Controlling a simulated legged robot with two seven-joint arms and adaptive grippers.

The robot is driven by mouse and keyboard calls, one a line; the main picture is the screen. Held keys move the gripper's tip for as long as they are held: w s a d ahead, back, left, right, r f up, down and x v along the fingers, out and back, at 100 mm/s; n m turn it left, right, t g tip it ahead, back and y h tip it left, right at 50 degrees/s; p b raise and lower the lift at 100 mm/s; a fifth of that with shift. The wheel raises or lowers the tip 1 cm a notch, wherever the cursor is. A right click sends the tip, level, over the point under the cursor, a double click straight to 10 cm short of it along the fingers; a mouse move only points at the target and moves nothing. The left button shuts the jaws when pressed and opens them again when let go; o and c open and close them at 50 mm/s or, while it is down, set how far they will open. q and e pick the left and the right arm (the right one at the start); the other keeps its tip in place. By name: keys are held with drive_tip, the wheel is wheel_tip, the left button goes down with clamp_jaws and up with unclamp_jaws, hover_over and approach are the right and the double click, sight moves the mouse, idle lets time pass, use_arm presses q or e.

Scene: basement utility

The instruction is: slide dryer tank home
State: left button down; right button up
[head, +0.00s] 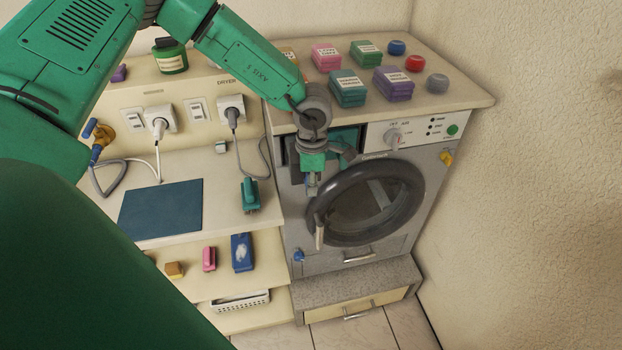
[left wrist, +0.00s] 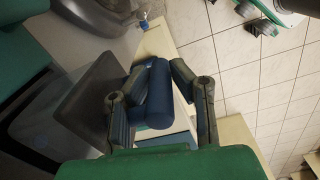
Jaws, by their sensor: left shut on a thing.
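The dryer (head: 378,195) stands at the right, with a round dark door (head: 322,226) and an upper-left tank bay (head: 290,157). My left gripper (head: 312,184) is in front of that bay. In the left wrist view, my left gripper (left wrist: 158,105) has its fingers on both sides of a blue cylindrical grip (left wrist: 156,88), shut on it. The grip appears to be the handle of the dryer tank, beside a dark grey panel (left wrist: 92,90). My arm and gripper hide most of the tank front, so its depth in the bay cannot be told. My right gripper is not in view.
Boxes (head: 347,90) and round balls (head: 415,63) sit on the dryer top. A counter at left carries a blue mat (head: 160,208) and a green brush-like item (head: 250,194). A drawer plinth (head: 358,286) is below the dryer. A wall closes the right side.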

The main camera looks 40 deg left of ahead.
use_arm(q)
drive_tip(key=shift+s+d, duration=1.05)
drive_tip(key=shift+d, duration=0.3)
idle(0.6)
drive_tip(key=shift+w+a, duration=0.9)
drive_tip(key=shift+a, duration=0.25)
drive_tip(key=shift+w+a, duration=0.95)
drive_tip(key=shift+a, duration=0.25)
drive_tip(key=shift+w+a, duration=0.9)
drive_tip(key=shift+a, duration=0.25)
drive_tip(key=shift+s+d, duration=0.1)
drive_tip(key=s+d, duration=0.5)
drive_tip(key=d, duration=0.1)
drive_tip(key=shift+s+d, duration=0.15)
drive_tip(key=shift+d, duration=0.25)
idle(0.4)
drive_tip(key=shift+a+r, duration=0.1)
idle(1.0)
